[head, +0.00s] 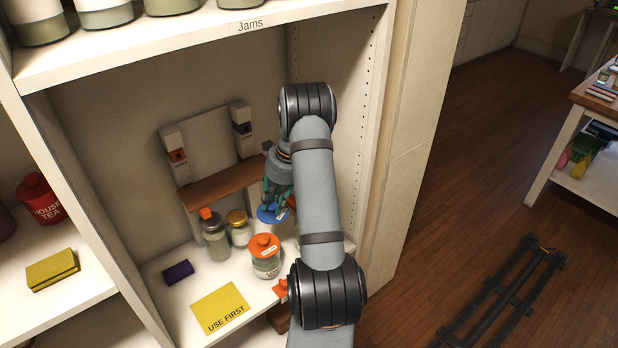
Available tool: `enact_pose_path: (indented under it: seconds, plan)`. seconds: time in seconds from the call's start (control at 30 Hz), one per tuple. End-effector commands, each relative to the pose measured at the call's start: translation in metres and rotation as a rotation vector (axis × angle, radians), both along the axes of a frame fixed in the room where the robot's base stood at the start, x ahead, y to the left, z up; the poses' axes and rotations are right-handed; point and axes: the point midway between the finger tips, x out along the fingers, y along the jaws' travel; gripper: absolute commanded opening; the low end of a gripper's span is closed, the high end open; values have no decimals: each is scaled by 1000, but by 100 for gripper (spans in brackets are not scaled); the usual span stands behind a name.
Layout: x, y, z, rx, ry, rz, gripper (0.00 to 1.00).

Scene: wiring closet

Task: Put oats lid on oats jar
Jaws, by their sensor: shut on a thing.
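My gripper (276,203) reaches down inside the cabinet bay and is shut on a blue lid (268,215), a flat disc with a small pale label too small to read. The lid is near the right end of the brown wooden ledge. An orange-lidded jar (266,262) with a white label stands in front of it. A gold-lidded jar (240,233) and a grey-green jar (215,243) with an orange piece on top stand to the left. I cannot read which jar is oats. My arm hides the right part of the shelf.
A yellow "USE FIRST" card (220,307) and a dark purple block (178,272) lie on the shelf. The brown ledge (226,186) spans the back. The "Jams" shelf (190,42) is overhead, and the bay's right wall (345,130) is close to my arm.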

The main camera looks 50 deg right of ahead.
Motion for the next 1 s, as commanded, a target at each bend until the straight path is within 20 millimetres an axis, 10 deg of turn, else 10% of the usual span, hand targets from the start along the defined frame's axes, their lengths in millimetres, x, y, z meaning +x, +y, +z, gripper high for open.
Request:
enact_pose_path:
  seconds: [0.3, 1.0]
  plan:
    - [-46, -95, 8, 1, 3, -454, 0]
    - [-51, -103, -12, -8, 5, -479, 0]
